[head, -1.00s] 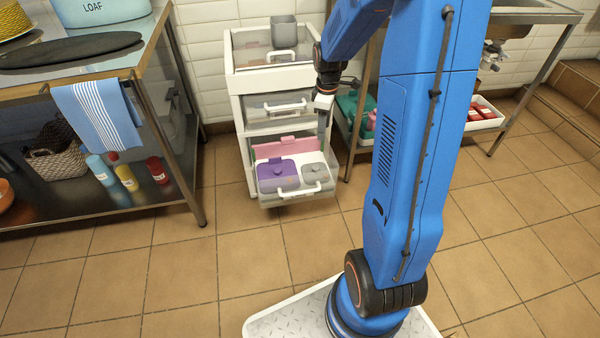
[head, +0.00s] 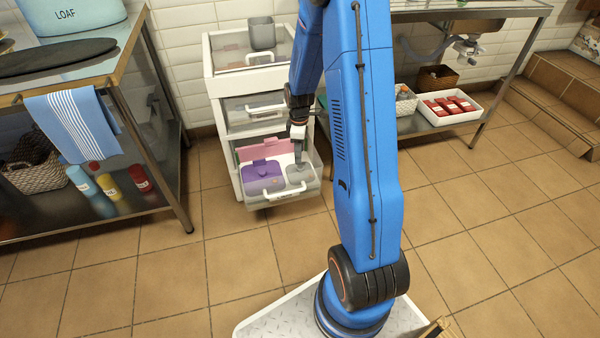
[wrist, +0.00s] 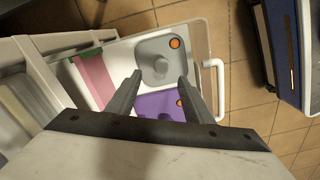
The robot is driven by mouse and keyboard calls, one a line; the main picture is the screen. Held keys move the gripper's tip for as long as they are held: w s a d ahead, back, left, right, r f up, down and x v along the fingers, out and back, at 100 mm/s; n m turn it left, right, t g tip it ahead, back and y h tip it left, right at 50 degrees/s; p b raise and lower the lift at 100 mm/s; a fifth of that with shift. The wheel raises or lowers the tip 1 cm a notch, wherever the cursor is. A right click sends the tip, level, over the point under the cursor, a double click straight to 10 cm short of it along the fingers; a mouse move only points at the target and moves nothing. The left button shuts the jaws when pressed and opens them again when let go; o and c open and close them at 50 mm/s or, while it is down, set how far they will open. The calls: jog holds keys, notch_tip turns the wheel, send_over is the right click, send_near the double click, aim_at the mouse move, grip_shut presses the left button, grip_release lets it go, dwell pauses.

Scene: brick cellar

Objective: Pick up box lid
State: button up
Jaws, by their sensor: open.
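The bottom drawer (head: 310,192) of a white drawer unit is pulled out. In it lie a purple box lid (head: 256,187) and a grey box lid (head: 300,178) with a raised knob, side by side. A pink piece (head: 262,148) stands upright behind them. My gripper (head: 298,154) is open and points down over the grey lid's side of the drawer. In the wrist view, the grey lid (wrist: 178,47) is ahead of the open, empty fingers (wrist: 160,78), its knob just beyond the tips. The purple lid (wrist: 150,106) lies partly between and below the fingers.
A steel table (head: 165,120) with a blue striped towel is at left. A sink stand with a white tray (head: 447,108) is at right. The floor in front is clear.

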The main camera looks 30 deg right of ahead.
aim_at(300, 166)
jog(key=shift+s+f, duration=0.15)
jog(key=shift+f, duration=1.55)
jog(key=shift+s+f, duration=0.15)
jog(key=shift+f, duration=1.5)
jog(key=shift+c, duration=0.6)
jog(key=c, duration=1)
